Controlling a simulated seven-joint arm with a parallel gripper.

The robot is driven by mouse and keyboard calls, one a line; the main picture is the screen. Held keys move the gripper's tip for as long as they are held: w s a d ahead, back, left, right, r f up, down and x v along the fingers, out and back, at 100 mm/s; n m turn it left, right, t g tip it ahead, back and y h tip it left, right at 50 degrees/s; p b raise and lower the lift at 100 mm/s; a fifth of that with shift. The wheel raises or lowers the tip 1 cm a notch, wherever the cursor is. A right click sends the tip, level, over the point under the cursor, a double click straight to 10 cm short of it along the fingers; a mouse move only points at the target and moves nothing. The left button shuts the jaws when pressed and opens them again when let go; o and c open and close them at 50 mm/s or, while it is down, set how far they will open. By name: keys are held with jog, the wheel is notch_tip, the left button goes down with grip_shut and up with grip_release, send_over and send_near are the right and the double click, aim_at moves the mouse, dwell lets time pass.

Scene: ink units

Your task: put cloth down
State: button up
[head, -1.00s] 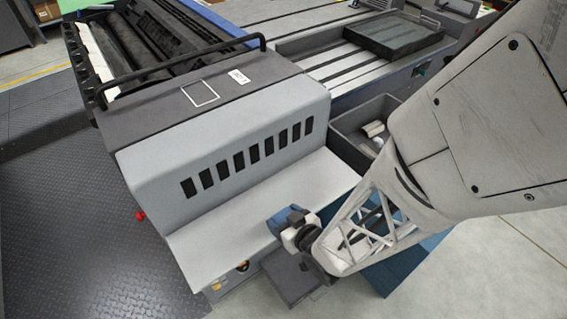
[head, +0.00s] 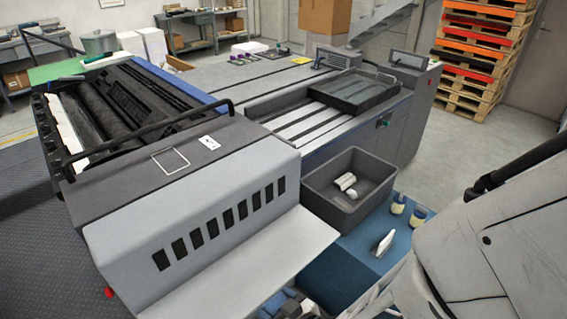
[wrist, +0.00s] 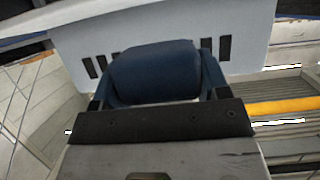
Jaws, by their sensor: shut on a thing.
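A dark blue cloth (wrist: 155,68) is bunched between the two fingers of my gripper (wrist: 158,88) in the wrist view. My gripper is shut on it, and the grey vented cover shows behind. In the head view, the blue cloth (head: 283,303) is at the bottom edge, in front of the pale ledge, and my gripper is mostly cut off there. A dark grey open bin (head: 372,202) stands right of the ledge, with small white rolled pieces (head: 346,183) inside.
The press's pale ledge (head: 255,265) is bare. A dark tray (head: 352,92) lies on the press bed. Pallets (head: 480,50) stand at the back right.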

jog(key=shift+w, duration=0.1)
dwell(0.3)
jog(key=w+d+r+m+t+h, duration=0.1)
jog(key=w+d+r, duration=0.3)
jog(key=w, duration=0.9)
jog(key=w+d+r+m+t+h, duration=0.1)
jog(key=w+d+r+m+h, duration=0.3)
jog(key=w, duration=0.8)
jog(key=w+d+r+n+t+y, duration=0.1)
jog(key=w+d+r, duration=0.3)
jog(key=w, duration=0.9)
jog(key=w+d+f+m+h, duration=0.1)
jog(key=w+d, duration=0.3)
jog(key=w, duration=0.7)
jog(key=w+d+f, duration=0.2)
jog(key=w+f, duration=0.2)
jog(key=f, duration=0.2)
jog(key=w+d+f, duration=0.2)
jog(key=w+f, duration=0.3)
jog(key=f, duration=0.2)
jog(key=shift+w+d+m+h, duration=0.3)
jog(key=shift+r, duration=0.1)
